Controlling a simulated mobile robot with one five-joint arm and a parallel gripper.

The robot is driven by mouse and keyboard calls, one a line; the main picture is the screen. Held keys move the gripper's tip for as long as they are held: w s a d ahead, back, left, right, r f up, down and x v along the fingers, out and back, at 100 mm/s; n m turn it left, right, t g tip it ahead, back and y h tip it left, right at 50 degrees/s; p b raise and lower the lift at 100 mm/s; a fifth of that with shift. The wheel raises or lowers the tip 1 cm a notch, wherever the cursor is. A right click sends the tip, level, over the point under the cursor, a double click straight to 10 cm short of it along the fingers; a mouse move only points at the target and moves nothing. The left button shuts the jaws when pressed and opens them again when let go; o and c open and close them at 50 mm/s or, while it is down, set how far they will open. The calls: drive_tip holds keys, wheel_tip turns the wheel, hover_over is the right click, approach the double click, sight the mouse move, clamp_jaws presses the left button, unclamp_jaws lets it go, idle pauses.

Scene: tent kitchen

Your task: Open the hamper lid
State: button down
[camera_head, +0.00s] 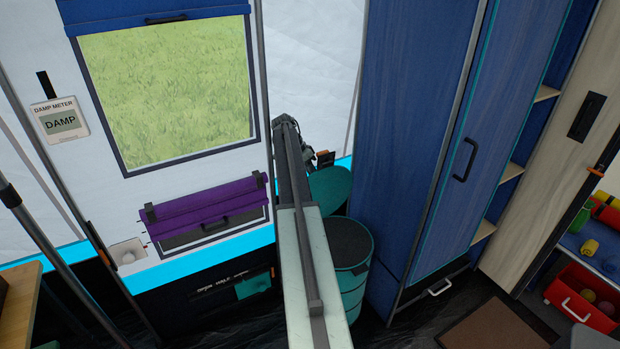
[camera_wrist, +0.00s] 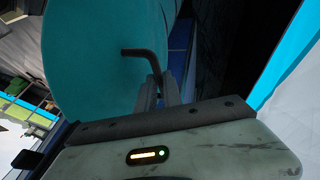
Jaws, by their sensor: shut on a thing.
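The hamper (camera_head: 352,285) is a ribbed teal cylinder on the floor beside the blue cabinet, partly hidden by my arm. Its dark round top (camera_head: 348,240) shows. The teal lid (camera_head: 330,187) is raised and tilted up at the hamper's far side. In the wrist view the lid (camera_wrist: 95,60) is a large teal disc close in front of me, with a dark bent handle (camera_wrist: 150,54). My gripper (camera_wrist: 160,88) is shut on this handle. In the head view the gripper is mostly hidden behind my arm near the lid.
The tall blue cabinet (camera_head: 408,120) stands close right of the hamper, with a door (camera_head: 490,140) and open shelves beyond. The white tent wall with a window (camera_head: 170,90) and a rolled purple blind (camera_head: 205,207) is at left. A red bin (camera_head: 585,295) sits far right.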

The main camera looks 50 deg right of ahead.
drive_tip(key=shift+s+d, duration=0.15)
drive_tip(key=shift+d, duration=0.15)
drive_tip(key=c, duration=1.5)
unclamp_jaws()
drive_tip(key=shift+f, duration=0.1)
drive_tip(key=shift+a, duration=0.15)
drive_tip(key=shift+r+p, duration=0.3)
wheel_tip(320, 180, up, 3)
drive_tip(key=p, duration=0.3)
drive_tip(key=shift+r, duration=0.1)
drive_tip(key=s+a, duration=0.3)
drive_tip(key=a, duration=0.1)
drive_tip(key=s+a+p, duration=0.1)
drive_tip(key=s+a, duration=0.3)
drive_tip(key=s+a+r, duration=0.1)
drive_tip(key=s+a, duration=0.2)
drive_tip(key=a, duration=0.1)
drive_tip(key=shift+s+r, duration=0.1)
drive_tip(key=shift+s, duration=0.05)
